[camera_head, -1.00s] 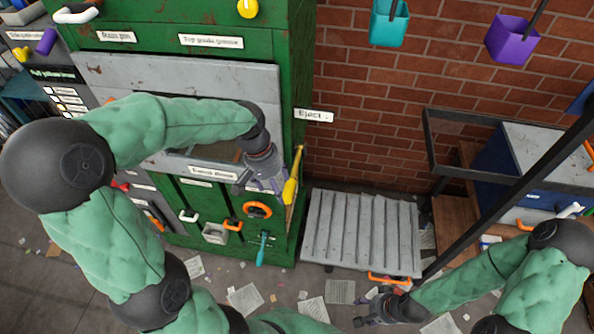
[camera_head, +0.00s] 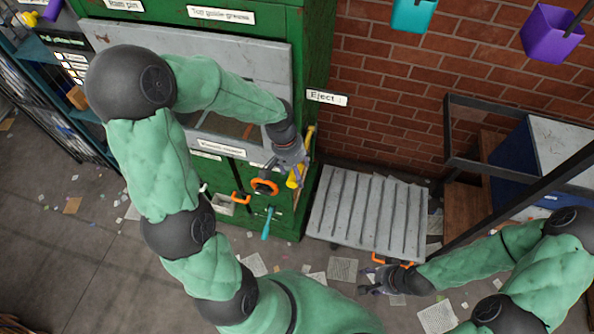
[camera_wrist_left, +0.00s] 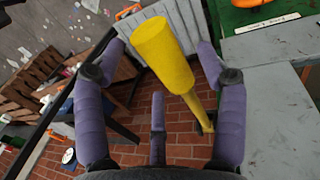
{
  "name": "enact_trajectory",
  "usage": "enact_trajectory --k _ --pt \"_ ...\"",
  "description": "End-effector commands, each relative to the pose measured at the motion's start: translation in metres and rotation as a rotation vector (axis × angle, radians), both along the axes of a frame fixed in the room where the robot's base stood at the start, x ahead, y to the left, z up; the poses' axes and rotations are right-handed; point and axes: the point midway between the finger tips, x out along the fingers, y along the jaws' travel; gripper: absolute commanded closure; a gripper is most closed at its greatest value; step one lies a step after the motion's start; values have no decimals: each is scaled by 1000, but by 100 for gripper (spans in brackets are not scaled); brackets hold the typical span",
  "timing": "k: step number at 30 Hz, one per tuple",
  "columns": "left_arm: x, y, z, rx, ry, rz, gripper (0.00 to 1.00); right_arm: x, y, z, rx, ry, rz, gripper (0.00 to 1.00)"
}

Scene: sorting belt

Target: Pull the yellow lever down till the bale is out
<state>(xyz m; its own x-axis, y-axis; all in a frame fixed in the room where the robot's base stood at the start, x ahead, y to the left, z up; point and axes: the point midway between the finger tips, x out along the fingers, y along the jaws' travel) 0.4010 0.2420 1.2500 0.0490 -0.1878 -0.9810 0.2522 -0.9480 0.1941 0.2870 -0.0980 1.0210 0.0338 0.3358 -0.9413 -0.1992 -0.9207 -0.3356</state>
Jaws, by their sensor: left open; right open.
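The yellow lever (camera_head: 299,172) is on the right side of the green baler (camera_head: 311,60), beside the "Eject" label (camera_head: 326,97). My left gripper (camera_head: 291,166) is at the lever, partly covering it. In the left wrist view the lever (camera_wrist_left: 164,57) stands between the spread purple fingers of my left gripper (camera_wrist_left: 157,82), which are open around it; I cannot tell whether they touch it. My right gripper (camera_head: 379,280) is open and low, near the front edge of the grey ribbed platform (camera_head: 366,212). No bale is visible.
An orange ring handle (camera_head: 264,187) and a teal handle (camera_head: 267,223) are on the baler's front, close to my left gripper. A dark metal frame and a blue box (camera_head: 553,165) stand at the right. Scattered papers (camera_head: 343,269) lie on the floor.

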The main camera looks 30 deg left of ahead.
Motion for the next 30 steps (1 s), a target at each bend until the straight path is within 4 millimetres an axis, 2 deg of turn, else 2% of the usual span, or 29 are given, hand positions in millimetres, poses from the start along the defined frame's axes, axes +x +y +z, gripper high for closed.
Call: enact_trajectory --k 5,14,17,21,22,30 --pt "0 -2 -12 0 1 -1 28 0 0 1 0 0 0 46" --pt "0 -3 -14 0 0 -1 28 0 0 1 0 0 0 46" --pt "0 -3 -14 0 0 -1 54 0 0 1 0 0 0 46" --pt "1 -3 -13 0 0 -1 93 0 0 1 0 0 0 46" --pt "0 -3 -13 0 0 -1 100 0 0 1 0 0 0 46" --pt "4 -3 -16 1 -9 0 100 0 0 -3 0 0 0 46"
